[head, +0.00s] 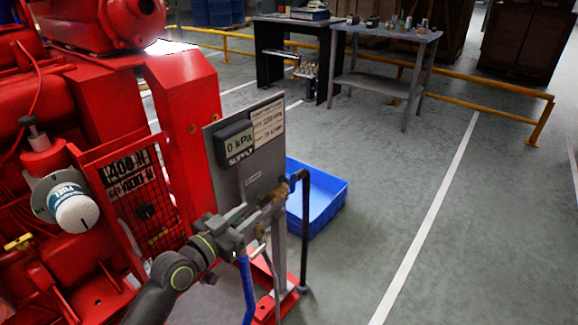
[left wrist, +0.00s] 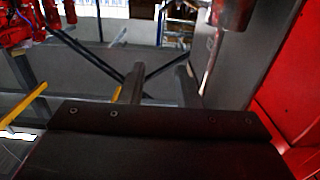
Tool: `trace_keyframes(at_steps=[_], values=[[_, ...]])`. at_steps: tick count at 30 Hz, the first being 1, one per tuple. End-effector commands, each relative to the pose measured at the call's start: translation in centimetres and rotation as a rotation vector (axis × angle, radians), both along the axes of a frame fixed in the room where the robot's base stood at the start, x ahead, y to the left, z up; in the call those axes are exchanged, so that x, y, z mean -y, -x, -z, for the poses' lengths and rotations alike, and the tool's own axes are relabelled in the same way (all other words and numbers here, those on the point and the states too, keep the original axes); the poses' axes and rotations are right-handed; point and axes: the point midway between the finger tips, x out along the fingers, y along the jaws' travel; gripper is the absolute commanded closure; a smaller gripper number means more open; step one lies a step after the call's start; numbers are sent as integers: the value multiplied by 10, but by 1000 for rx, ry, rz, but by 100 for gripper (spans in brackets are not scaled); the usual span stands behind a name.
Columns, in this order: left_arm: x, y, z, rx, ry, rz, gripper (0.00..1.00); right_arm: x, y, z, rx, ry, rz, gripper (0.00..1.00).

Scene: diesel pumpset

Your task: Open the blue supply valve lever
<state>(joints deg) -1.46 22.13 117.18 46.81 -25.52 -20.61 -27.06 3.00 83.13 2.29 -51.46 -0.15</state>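My left gripper (head: 256,214) reaches in front of the grey supply panel (head: 253,172), close to the brass-coloured valve fitting (head: 279,196) on the dark pipe (head: 304,235). In the left wrist view its two fingers (left wrist: 160,82) stand apart with nothing visible between them. A blue bar (head: 247,292) hangs below the gripper in the head view. I cannot tell whether it is the valve lever, and its upper end is hidden by the gripper. The supply display (head: 237,143) reads 0 kPa. My right gripper is not in view.
The red pumpset (head: 185,105) fills the left, with a mesh guard (head: 140,195) and a white-and-blue filter (head: 74,208). A blue crate (head: 325,195) sits on the floor behind the panel. A workbench (head: 385,35) and yellow rail (head: 480,82) stand behind. Floor at right is clear.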

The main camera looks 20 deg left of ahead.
Motion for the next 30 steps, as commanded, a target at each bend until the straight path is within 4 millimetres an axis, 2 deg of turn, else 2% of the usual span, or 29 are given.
trace_keyframes(at_steps=[5,21,30], values=[[4,-14,-1,6,5,-1,71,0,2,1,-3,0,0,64],[42,-114,-1,3,4,1,71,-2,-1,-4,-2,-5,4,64],[56,-154,0,3,3,0,71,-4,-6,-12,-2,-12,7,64]])
